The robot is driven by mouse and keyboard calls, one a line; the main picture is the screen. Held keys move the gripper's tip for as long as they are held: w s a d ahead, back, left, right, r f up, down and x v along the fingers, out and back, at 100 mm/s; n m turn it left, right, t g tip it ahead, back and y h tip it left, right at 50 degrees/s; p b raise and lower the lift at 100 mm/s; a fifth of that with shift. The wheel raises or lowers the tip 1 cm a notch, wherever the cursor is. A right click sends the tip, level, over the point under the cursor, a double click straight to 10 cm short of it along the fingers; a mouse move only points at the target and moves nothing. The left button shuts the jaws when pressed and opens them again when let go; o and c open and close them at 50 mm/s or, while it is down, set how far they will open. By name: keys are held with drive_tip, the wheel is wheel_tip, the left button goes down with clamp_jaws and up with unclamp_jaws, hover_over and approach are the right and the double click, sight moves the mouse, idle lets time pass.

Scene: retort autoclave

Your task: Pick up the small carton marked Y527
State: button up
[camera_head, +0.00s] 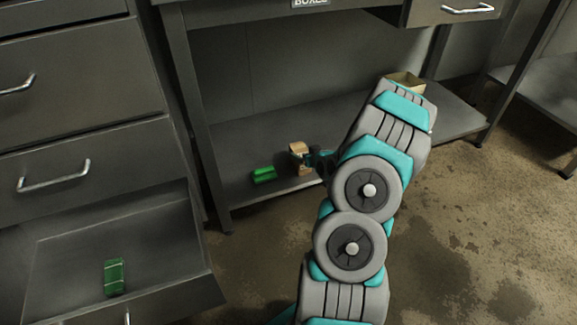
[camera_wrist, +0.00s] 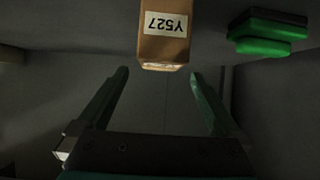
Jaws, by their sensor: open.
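The small brown carton (camera_wrist: 165,48) shows in the wrist view with a white label reading Y527, upside down in the picture. In the head view the carton (camera_head: 299,151) stands on the lower shelf (camera_head: 240,140) of the grey bench. My gripper (camera_wrist: 158,75) is open, its two green fingers apart. The carton appears just beyond the fingertips and roughly between them in the picture; I cannot tell the exact gap. In the head view my gripper (camera_head: 318,160) is close to the carton's right side, partly hidden by my wrist.
A green object (camera_head: 264,174) lies on the shelf left of the carton; it also shows in the wrist view (camera_wrist: 262,32). Another green item (camera_head: 114,277) lies in an open drawer (camera_head: 170,280) at left. An open-topped box (camera_head: 407,79) stands behind my arm. A bench leg (camera_head: 196,130) rises left.

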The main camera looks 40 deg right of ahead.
sight(298, 149)
drive_tip(key=shift+w+f, duration=0.2)
drive_tip(key=shift+f, duration=0.15)
drive_tip(key=x, duration=0.7)
drive_tip(key=shift+w+b, duration=0.1)
drive_tip(key=shift+b, duration=0.25)
drive_tip(key=shift+d, duration=0.1)
clamp_jaws()
